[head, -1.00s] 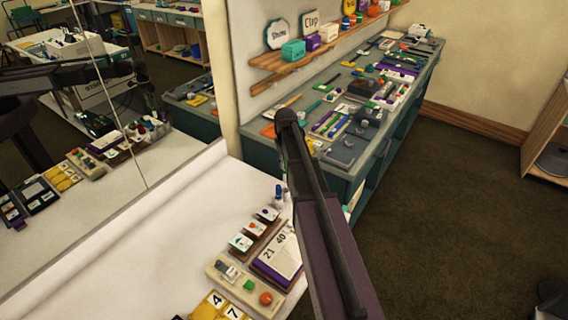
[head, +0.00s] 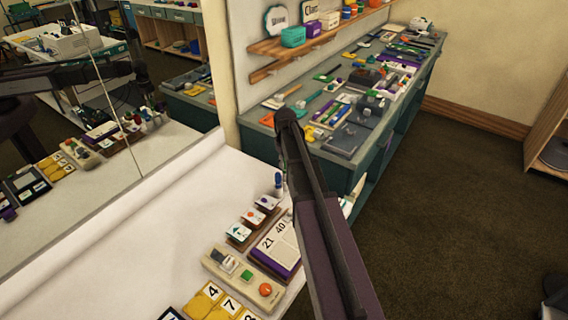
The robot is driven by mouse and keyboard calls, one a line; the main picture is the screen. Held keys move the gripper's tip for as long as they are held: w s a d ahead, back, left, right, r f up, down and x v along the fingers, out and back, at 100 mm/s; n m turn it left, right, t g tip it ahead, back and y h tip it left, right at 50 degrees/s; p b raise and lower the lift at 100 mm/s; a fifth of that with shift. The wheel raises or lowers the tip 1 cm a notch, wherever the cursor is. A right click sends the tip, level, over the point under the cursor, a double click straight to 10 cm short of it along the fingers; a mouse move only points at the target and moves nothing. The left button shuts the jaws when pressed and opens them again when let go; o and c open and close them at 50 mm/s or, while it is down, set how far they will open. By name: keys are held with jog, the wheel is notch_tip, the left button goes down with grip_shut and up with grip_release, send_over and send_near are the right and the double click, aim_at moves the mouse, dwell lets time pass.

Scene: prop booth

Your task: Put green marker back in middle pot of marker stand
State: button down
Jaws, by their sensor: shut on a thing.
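My dark arm reaches in from the bottom right and hides what lies behind it. My gripper (head: 148,97) shows only in the mirror, small and dark, hanging over the reflected table. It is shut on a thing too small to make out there. A blue upright item (head: 278,182), perhaps a marker in the marker stand, stands at the table's back right, just left of my arm. The rest of that spot is behind the arm. I cannot make out the green marker or the middle pot directly. The mirror shows a blurred row of small upright items (head: 143,118).
Symbol cards (head: 252,215) stand in a row on the white table (head: 130,245). A number pad (head: 284,243), a beige button box (head: 230,272) and yellow number cards (head: 203,300) lie nearer. A crowded workbench (head: 350,160) stands beyond. The table's left half is clear.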

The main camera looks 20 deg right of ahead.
jog(key=shift+f+b, duration=0.55)
jog(key=shift+f, duration=0.25)
jog(key=shift+c, duration=2.2)
grip_release()
jog(key=shift+w+r, duration=0.1)
